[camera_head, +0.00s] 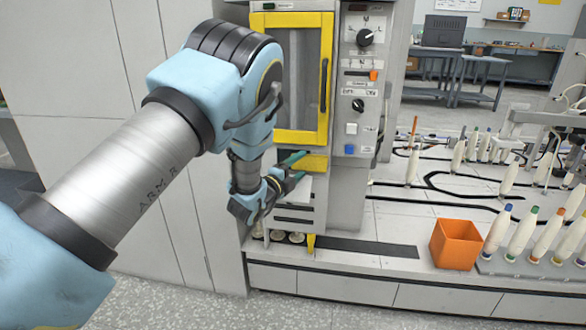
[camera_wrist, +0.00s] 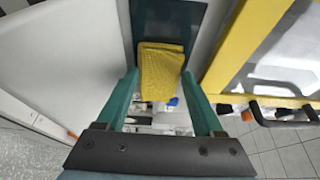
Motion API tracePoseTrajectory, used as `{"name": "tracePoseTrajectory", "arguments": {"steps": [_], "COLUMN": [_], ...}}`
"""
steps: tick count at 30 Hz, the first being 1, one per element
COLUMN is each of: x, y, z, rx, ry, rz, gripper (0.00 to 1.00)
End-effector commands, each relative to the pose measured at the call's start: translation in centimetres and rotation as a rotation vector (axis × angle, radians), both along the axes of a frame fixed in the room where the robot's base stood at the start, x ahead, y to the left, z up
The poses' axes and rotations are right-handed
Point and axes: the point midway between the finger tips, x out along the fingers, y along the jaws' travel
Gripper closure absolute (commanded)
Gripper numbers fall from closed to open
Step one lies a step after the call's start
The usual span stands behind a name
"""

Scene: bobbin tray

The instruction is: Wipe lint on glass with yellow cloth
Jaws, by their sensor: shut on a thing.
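My gripper (camera_head: 297,166) is in front of the machine, just below its yellow-framed door. In the wrist view my gripper (camera_wrist: 160,82) has its two green fingers on either side of a folded yellow cloth (camera_wrist: 161,68) and is shut on it. The cloth's far end lies before a dark blue panel. The glass (camera_head: 301,75) is the tall pane in the yellow door frame, above my gripper; part of the pane (camera_wrist: 292,48) shows at the right of the wrist view. I cannot make out lint on it.
A dark door handle (camera_head: 324,84) stands out at the frame's right side. A control panel (camera_head: 361,80) with knobs is right of the door. An orange bin (camera_head: 456,244) and several bobbins stand on the white counter (camera_head: 400,205) at the right.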

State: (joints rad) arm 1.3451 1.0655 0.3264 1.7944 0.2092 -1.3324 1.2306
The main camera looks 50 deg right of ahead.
Motion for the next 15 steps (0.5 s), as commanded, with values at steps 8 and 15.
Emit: {"name": "tracePoseTrajectory", "arguments": {"steps": [8,15], "x": [0.7,2.5], "y": [0.1,1.3], "z": [0.1,0.0], "rx": [-0.002,-0.001], "ry": [0.0,-0.002], "rz": [0.004,0.008], "gripper": [0.76,0.76]}}
